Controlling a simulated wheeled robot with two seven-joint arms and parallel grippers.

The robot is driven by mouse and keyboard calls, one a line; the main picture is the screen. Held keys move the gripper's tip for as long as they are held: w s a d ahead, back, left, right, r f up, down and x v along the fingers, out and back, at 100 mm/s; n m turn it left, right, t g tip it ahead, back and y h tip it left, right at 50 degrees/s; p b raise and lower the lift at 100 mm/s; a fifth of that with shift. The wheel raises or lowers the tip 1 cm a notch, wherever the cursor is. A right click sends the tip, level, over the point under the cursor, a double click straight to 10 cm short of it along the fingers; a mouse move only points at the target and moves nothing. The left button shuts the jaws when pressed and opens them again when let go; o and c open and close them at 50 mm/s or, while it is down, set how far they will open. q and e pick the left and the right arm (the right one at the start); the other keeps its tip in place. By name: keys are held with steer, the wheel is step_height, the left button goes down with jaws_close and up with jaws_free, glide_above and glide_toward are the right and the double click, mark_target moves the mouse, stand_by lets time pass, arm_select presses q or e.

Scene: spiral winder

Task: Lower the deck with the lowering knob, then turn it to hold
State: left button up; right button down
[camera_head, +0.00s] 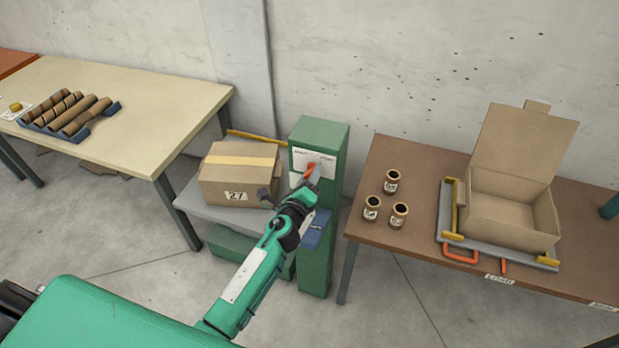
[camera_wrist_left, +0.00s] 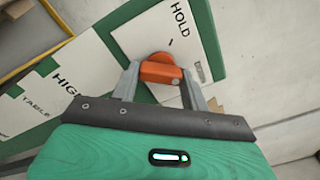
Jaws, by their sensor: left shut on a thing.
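The orange lowering knob (camera_head: 309,171) sits on a white plate on the upper front of the green column (camera_head: 319,132). In the left wrist view the knob (camera_wrist_left: 160,72) is between the two grey fingers of my left gripper (camera_wrist_left: 161,84), which are shut on it. The word HOLD (camera_wrist_left: 180,18) shows on the plate beyond the knob. The grey deck (camera_head: 190,205) is left of the column, above a green base. It bears a closed, taped carton marked 27 (camera_head: 240,174). My left arm hides part of the deck and column. My right gripper is in neither view.
A beige table (camera_head: 150,105) with cardboard tubes in a rack (camera_head: 70,115) stands left. A brown table (camera_head: 400,245) at right bears several small rolls or jars and an open carton (camera_head: 510,205) on a grey tray. A concrete wall is behind.

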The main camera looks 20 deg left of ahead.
arm_select(q)
steer(key=shift+r+n+b, duration=0.15)
steer(key=shift+n+b, duration=1.05)
steer(key=shift+n, duration=6.4)
steer(key=o, duration=1)
